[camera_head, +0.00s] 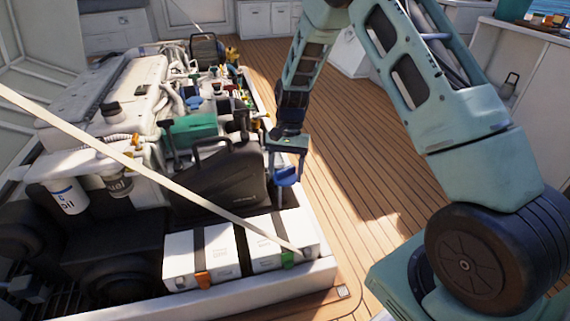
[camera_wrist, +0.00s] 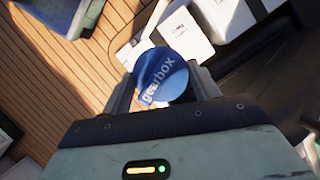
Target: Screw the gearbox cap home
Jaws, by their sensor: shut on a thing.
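The gearbox cap (camera_wrist: 161,75) is a round blue disc with the white word "gearbox" on it. In the wrist view it sits between the two fingers of my gripper (camera_wrist: 160,92), which is shut on it. In the head view the blue cap (camera_head: 285,176) shows below my gripper (camera_head: 287,160), at the right side of the engine hatch, beside the dark grey engine cover. What lies directly under the cap is hidden, so I cannot tell whether it touches a filler neck.
Two white batteries (camera_head: 203,258) with dark straps stand at the front of the hatch. A pale strut (camera_head: 150,170) crosses the view diagonally. A dark grey cover with a handle (camera_head: 215,180) stands left of my gripper. The wooden deck (camera_head: 345,190) on the right is clear.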

